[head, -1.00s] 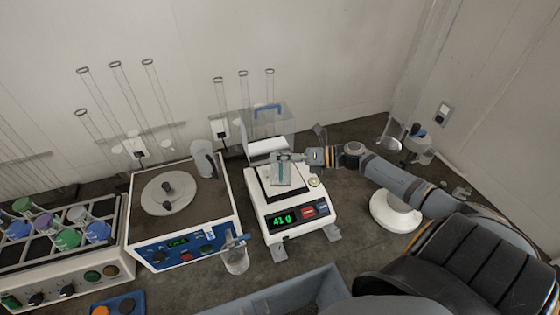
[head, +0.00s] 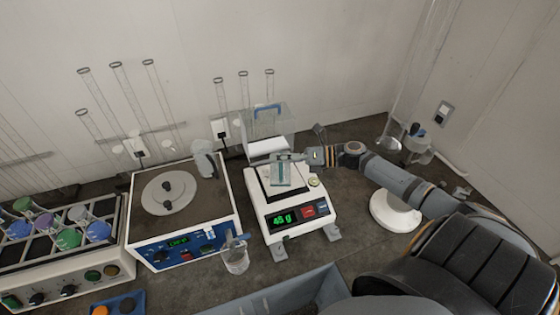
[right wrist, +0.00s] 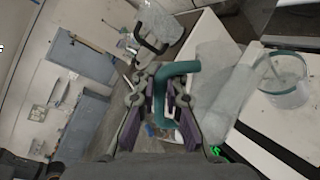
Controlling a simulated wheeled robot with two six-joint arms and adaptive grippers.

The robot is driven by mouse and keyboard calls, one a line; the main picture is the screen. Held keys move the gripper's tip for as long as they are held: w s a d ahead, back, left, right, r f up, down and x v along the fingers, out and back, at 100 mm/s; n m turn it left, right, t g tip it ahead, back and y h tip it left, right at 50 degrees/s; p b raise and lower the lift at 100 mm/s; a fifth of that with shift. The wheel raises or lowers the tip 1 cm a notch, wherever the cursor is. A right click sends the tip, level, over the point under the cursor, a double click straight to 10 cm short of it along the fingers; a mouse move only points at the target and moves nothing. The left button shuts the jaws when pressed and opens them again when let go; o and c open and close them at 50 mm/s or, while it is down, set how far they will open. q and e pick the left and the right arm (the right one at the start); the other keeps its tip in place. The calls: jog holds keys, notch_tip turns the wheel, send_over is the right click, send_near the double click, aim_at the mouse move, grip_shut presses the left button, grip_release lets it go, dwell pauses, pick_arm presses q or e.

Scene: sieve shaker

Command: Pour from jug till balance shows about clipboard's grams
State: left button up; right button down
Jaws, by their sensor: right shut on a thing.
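The white balance (head: 262,212) stands in the middle of the head view; its green display appears to read 45 g. My right gripper (head: 298,157) reaches in from the right over its pan. In the right wrist view it is shut on the teal handle of the clear jug (right wrist: 222,95). The jug looks tilted. Beside it a clear vessel with a teal rim (right wrist: 287,88) shows at the balance. In the head view jug and vessel overlap, so the gap between them cannot be told. I see no clipboard. My left gripper is not in view.
A rack of coloured-capped flasks (head: 60,268) is at far left. A clear box (head: 285,121) stands behind the balance.

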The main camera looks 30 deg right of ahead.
aim_at(280, 182)
jog(key=shift+w, duration=0.15)
jog(key=shift+s+r, duration=0.15)
jog(key=shift+s, duration=0.25)
jog(key=shift+w, duration=0.45)
jog(key=p, duration=0.1)
jog(key=s+n, duration=0.1)
jog(key=p, duration=0.1)
jog(key=shift+s+a+f+n+t+p, duration=0.25)
jog(key=shift+s+a+n+t+p, duration=0.05)
jog(key=shift+a+n+t+p, duration=0.1)
jog(key=shift+s+f+b, duration=0.2)
jog(key=shift+f+b, duration=0.1)
jog(key=shift+b, duration=0.1)
jog(key=shift+s, duration=0.1)
jog(key=shift+a+n, duration=0.1)
jog(key=shift+n, duration=1)
jog(key=f, duration=0.1)
jog(key=s+f, duration=0.1)
jog(key=f, duration=0.1)
jog(key=a+f, duration=0.1)
jog(key=shift+s+f, duration=0.3)
jog(key=shift+s, duration=0.05)
jog(key=s+a+f+n+t, duration=0.1)
jog(key=s+a+f+n, duration=0.1)
jog(key=s+f+n, duration=0.1)
jog(key=shift+s+a+f+n+t+y+p, duration=0.35)
jog(key=shift+s+n, duration=0.3)
jog(key=shift+n, duration=0.55)
jog(key=shift+s+a, duration=0.1)
